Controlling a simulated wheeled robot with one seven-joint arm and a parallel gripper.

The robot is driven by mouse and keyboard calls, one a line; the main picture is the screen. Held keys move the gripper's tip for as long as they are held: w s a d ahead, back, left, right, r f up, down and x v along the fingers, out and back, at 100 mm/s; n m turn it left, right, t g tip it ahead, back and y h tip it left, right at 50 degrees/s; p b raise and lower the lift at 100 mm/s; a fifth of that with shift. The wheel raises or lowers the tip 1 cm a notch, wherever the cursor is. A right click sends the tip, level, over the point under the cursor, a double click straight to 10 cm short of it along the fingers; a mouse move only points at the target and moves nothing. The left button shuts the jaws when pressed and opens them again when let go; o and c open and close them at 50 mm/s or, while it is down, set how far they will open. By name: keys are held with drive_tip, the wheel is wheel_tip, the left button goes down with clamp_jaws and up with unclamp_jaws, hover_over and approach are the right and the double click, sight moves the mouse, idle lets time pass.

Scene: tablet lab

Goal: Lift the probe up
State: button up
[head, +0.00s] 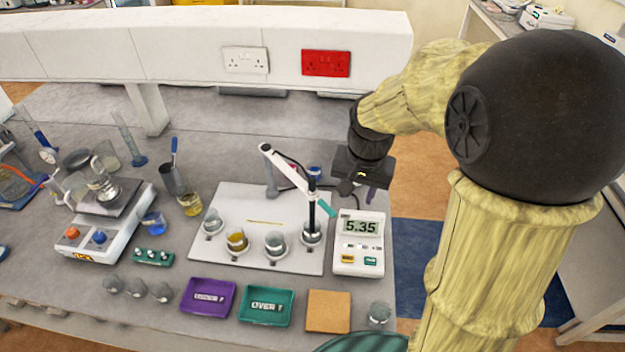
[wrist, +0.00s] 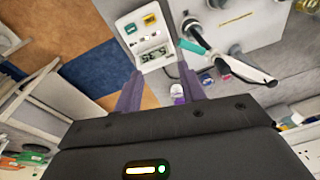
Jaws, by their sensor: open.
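The probe (head: 312,214) is a dark upright rod hanging from a white-tipped swing arm (head: 285,167), with its lower end in the rightmost beaker (head: 311,237) on the white board. In the wrist view the probe (wrist: 194,30) is at upper right, beside the arm (wrist: 248,71). The white meter (head: 359,244) right of the board reads 5.35. My gripper (head: 371,192) is above the bench near its right edge, right of the probe and behind the meter. Its purple fingers are apart and empty in the wrist view (wrist: 160,72). The fingers are apart from the probe.
Several more beakers stand on the white board (head: 225,262). A purple tray (head: 208,309), a green tray (head: 266,322) and a cork tile (head: 328,327) lie in front. A balance (head: 90,245) is at left. A white wall box (head: 190,45) overhangs the bench's back.

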drive_tip(key=w+a+r+m, duration=0.3)
drive_tip(key=w+a+r, duration=0.15)
drive_tip(key=w, duration=0.25)
wheel_tip(320, 180, up, 6)
drive_tip(key=m+g+b, duration=0.1)
drive_tip(key=m+g, duration=0.1)
drive_tip(key=m, duration=0.2)
hover_over(312, 179)
drive_tip(key=shift+r, duration=0.15)
wheel_tip(312, 179, down, 18)
drive_tip(key=shift+r+p, duration=0.25)
drive_tip(key=shift+p, duration=0.95)
clamp_jaws()
